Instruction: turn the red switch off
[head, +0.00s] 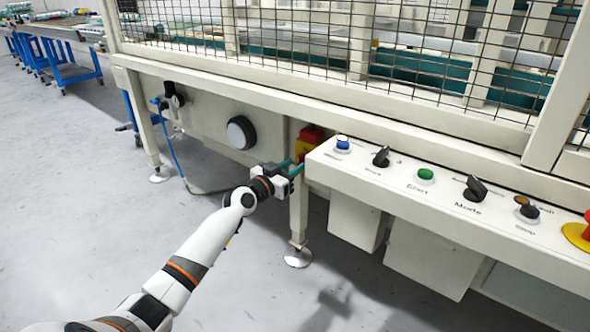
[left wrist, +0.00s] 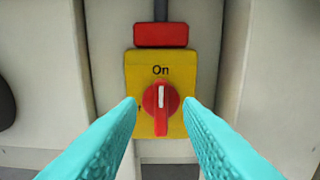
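The red switch (left wrist: 161,108) is a rotary knob on a yellow plate (left wrist: 145,72) fixed to the machine. Its white mark points up toward the word "On". In the head view the red and yellow switch box (head: 309,138) sits on the machine's side, partly hidden behind the control panel and my gripper. My left gripper (head: 291,170) is in front of it. In the left wrist view its two teal fingers (left wrist: 160,105) are spread open, one on each side of the knob. Whether they touch the knob cannot be told. My right gripper is not in view.
A control panel (head: 400,172) with several buttons and knobs juts out right of the switch. A machine leg (head: 298,215) stands below it. A wire mesh guard (head: 340,40) rises above. The floor at left is open, with blue carts (head: 70,70) far back.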

